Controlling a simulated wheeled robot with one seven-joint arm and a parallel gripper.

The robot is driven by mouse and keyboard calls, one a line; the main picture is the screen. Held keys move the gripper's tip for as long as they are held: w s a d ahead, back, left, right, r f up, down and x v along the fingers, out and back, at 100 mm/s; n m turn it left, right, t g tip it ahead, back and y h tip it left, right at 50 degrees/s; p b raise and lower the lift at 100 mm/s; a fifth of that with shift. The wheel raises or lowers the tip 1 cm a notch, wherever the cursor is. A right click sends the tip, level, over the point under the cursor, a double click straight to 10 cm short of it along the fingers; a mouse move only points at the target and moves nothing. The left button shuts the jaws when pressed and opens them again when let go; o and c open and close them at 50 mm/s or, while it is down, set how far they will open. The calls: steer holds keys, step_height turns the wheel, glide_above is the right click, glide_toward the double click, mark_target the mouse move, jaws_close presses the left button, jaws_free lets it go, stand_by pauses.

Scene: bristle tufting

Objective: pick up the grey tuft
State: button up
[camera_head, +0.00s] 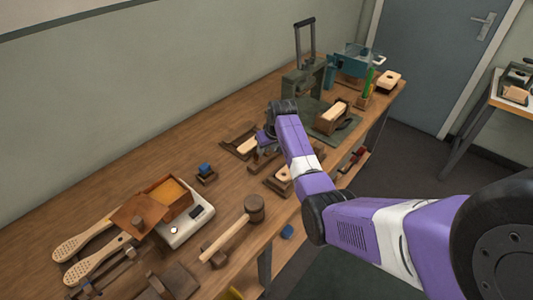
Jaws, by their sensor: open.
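My purple arm reaches in from the right over the wooden workbench (120,185). My gripper (264,146) is low over the middle of the bench, and its jaws are open. It is close to dark wooden holders with pale brush blocks. One pale block (247,146) is just left of the gripper, and another (284,173) is below and right of it. I cannot make out the grey tuft in this view; at this size I cannot tell whether it is between the fingers or hidden by the arm.
A mallet (254,208), an open wooden box (176,196) on a white scale (186,229), and a small blue item on a dark block (206,174) stand left of the gripper. A green press (304,80) stands behind. Bare bench lies along the wall.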

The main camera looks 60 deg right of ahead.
jaws_close()
